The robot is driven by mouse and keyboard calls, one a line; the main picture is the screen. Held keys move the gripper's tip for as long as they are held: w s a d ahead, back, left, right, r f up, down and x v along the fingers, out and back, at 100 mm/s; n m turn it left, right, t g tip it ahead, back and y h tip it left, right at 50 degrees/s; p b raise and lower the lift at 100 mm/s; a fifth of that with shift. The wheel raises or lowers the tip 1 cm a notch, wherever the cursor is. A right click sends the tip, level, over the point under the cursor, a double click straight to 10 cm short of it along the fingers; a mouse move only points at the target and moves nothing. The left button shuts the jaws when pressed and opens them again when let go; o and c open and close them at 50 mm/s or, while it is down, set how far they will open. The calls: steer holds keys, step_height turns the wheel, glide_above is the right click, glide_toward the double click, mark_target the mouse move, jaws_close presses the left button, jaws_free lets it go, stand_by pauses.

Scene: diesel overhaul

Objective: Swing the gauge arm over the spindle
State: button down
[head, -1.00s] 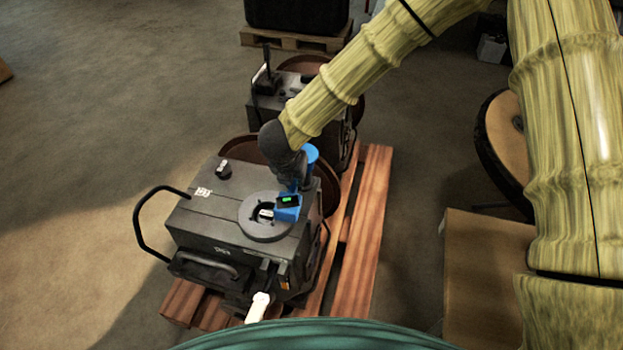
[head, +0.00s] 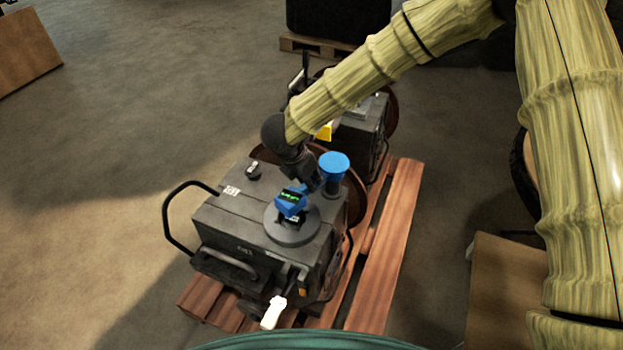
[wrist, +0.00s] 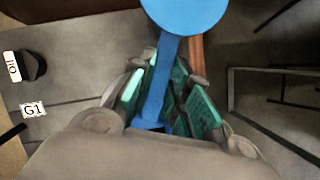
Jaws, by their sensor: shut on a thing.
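The gauge arm is blue. Its round post cap (head: 334,162) stands at the machine's back right edge, and its gauge head with a lit green display (head: 291,199) is over the back middle part of a grey round disc (head: 290,232) on the machine top. The spindle is not clearly seen; the gauge head covers the disc's middle. My gripper (head: 304,186) is on the arm between cap and gauge head. In the wrist view its teal-padded fingers (wrist: 165,105) are shut on the blue bar (wrist: 158,88), below the large blue cap (wrist: 186,12).
The grey machine (head: 225,222) stands on a wooden pallet (head: 393,240), with a black side handle (head: 166,222) and a white-gripped lever (head: 273,312) in front. A black knob (head: 253,170) is on its top left. A second machine (head: 362,132) stands behind. Floor to the left is clear.

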mark_target(298, 190)
steer(key=shift+w+r, duration=0.15)
steer(key=shift+w, duration=0.1)
steer(key=c, duration=1.4)
jaws_free()
steer(key=shift+o, duration=0.2)
steer(key=shift+s, duration=0.15)
steer(key=v, duration=1.1)
steer(key=shift+r, duration=0.3)
steer(key=shift+s+a, duration=0.1)
steer(key=shift+a, duration=0.05)
steer(key=shift+s, duration=0.1)
